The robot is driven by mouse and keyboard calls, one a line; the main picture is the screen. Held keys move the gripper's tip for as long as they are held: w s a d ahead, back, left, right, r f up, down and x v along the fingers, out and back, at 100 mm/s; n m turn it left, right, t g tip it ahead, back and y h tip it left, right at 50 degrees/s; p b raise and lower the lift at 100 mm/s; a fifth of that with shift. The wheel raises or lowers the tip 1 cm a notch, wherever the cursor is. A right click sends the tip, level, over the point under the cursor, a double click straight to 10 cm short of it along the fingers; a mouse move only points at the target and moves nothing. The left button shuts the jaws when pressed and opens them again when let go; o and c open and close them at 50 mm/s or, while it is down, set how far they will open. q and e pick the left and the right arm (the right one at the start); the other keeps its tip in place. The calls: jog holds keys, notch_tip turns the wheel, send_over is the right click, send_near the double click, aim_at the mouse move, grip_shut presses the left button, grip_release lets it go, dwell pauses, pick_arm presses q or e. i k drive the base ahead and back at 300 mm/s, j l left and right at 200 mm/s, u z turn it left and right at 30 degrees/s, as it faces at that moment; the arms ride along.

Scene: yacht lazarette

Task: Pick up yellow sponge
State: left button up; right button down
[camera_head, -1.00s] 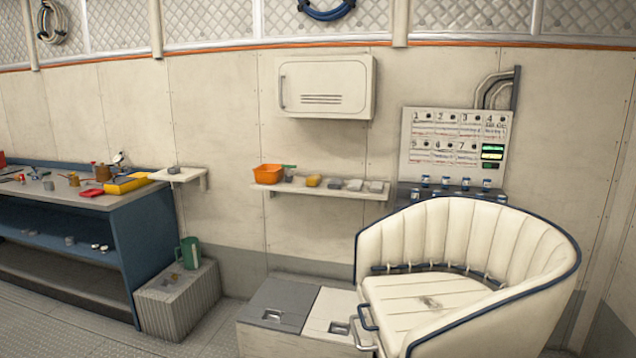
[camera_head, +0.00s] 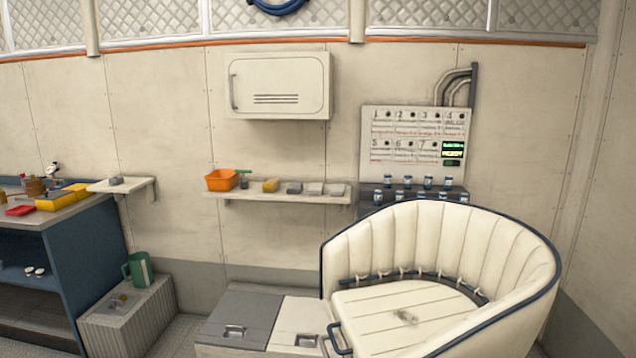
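A small yellow block that looks like the yellow sponge (camera_head: 270,186) sits on the narrow wall shelf (camera_head: 290,199). An orange container (camera_head: 221,180) is to its left, and a grey block (camera_head: 294,188) is to its right. Larger yellow items (camera_head: 57,200) lie on the workbench at the far left; I cannot tell exactly what they are. Neither of my grippers is in view.
A white padded chair (camera_head: 440,260) stands at the right, partly in front of the wall. Low grey and white lockers (camera_head: 240,315) are below the shelf. A ribbed box (camera_head: 128,318) with a green mug (camera_head: 138,269) stands beside the blue workbench (camera_head: 90,255).

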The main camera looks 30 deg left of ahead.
aim_at(272, 185)
jog(key=i+j+z, duration=0.2)
jog(key=j, duration=0.55)
jog(key=i+j+z, duration=0.2)
jog(key=j, duration=0.55)
jog(key=i+j+z, duration=0.2)
jog(key=j, duration=0.55)
jog(key=j+z, duration=0.2)
jog(key=j, duration=0.55)
jog(key=k, duration=0.05)
